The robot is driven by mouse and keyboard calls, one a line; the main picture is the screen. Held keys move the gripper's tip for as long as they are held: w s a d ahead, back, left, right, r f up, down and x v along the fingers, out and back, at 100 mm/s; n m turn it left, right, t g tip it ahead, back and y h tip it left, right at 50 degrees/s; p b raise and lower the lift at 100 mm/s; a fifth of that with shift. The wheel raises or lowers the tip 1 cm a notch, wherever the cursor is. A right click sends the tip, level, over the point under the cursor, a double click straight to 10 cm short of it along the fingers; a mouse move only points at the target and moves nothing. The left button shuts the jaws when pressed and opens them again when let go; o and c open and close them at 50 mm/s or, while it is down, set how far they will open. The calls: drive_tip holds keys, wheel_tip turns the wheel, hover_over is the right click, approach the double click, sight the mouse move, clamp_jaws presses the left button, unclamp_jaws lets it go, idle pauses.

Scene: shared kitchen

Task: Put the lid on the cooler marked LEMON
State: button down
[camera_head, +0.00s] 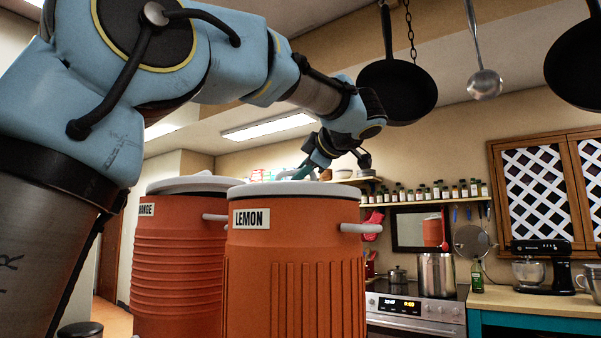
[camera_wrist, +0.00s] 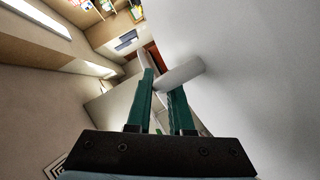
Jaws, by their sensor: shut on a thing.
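The orange cooler marked LEMON (camera_head: 295,265) stands upright at the centre of the head view. A white lid (camera_head: 255,189) lies across its top; I cannot tell whether it is fully seated. My gripper (camera_head: 303,172) is just above the lid, reaching down from the right. In the wrist view the green fingers of my gripper (camera_wrist: 164,82) are closed about the pale bar handle (camera_wrist: 182,72) of the lid. The lid's broad pale surface (camera_wrist: 245,80) fills the right side there. The far side of the cooler's rim is hidden.
A second orange cooler (camera_head: 180,260), its label partly hidden and ending in "ANGE", stands close at the left with a white lid (camera_head: 190,184) on. Pans (camera_head: 398,92) and a ladle (camera_head: 485,84) hang above. A stove (camera_head: 415,310) and counter (camera_head: 535,300) are behind right.

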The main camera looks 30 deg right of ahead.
drive_tip(key=shift+f, duration=0.15)
drive_tip(key=c, duration=0.7)
unclamp_jaws()
drive_tip(key=b+v, duration=0.2)
drive_tip(key=v, duration=0.8)
drive_tip(key=shift+s+b, duration=0.3)
drive_tip(key=shift+s, duration=0.1)
drive_tip(key=shift+s, duration=0.1)
